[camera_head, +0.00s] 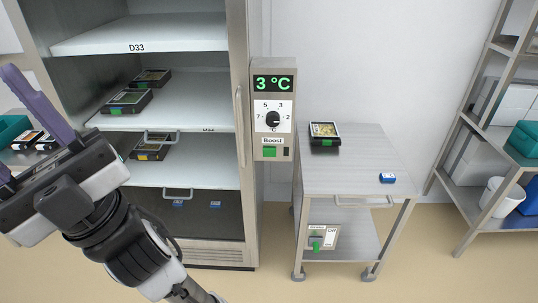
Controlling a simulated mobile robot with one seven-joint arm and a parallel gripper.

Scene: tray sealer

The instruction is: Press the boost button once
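The panel is fixed at the right side of the open cabinet. Above the button are a display (273,83) reading 3 °C and a black dial (272,118) with numbers around it. My gripper (22,140) is at the left, well apart from the button.
Cabinet shelves (150,35) hold several black trays. A metal cart (355,170) right of the panel carries a food tray (324,136) and a small blue item (387,178). A rack (475,150) stands at the far right. The floor (270,285) before the panel looks clear.

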